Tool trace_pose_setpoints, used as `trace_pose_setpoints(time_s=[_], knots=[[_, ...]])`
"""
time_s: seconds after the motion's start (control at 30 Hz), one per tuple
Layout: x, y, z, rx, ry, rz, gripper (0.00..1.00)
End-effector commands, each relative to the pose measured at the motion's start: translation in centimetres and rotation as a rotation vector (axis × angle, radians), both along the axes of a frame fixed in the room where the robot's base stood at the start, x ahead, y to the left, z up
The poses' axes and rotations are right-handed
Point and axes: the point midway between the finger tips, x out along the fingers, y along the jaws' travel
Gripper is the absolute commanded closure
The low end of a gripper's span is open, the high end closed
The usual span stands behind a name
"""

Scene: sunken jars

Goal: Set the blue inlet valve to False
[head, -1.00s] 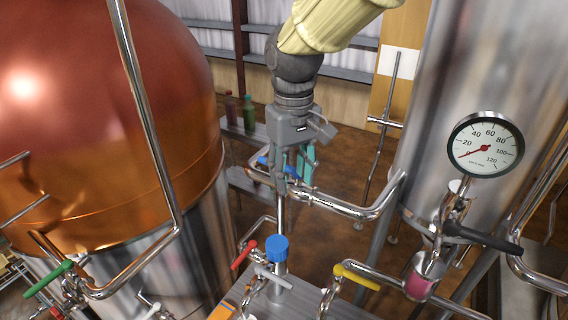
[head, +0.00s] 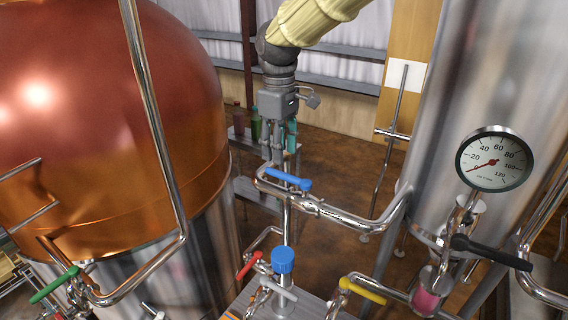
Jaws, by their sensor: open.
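The blue inlet valve handle (head: 288,180) sits on a horizontal steel pipe (head: 345,216) in the middle of the head view. The handle lies roughly along the pipe, slanting slightly down to the right. My gripper (head: 277,155) points down just behind and above the handle, apart from it as far as I can see. It is open and nothing shows between its fingers. The fingertips are partly hidden behind the pipe and handle.
A large copper tank (head: 110,120) fills the left. A steel tank with a gauge (head: 495,158) stands right. Red (head: 249,265), yellow (head: 362,290), green (head: 54,285) and black (head: 490,252) valve handles and a blue cap (head: 283,260) surround the lower pipes. Bottles (head: 255,124) stand behind.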

Motion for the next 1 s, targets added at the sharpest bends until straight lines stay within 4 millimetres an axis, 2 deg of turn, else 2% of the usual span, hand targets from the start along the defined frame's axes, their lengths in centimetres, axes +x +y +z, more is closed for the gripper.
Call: trace_pose_setpoints(time_s=[0.5,0.67,1.0], knots=[[0.0,0.0,-5.4,-0.001,0.003,-0.001,0.60],[0.0,0.0,-5.3,0.000,0.000,-0.002,0.60],[0.2,0.0,-6.4,-0.001,0.001,-0.002,0.60]])
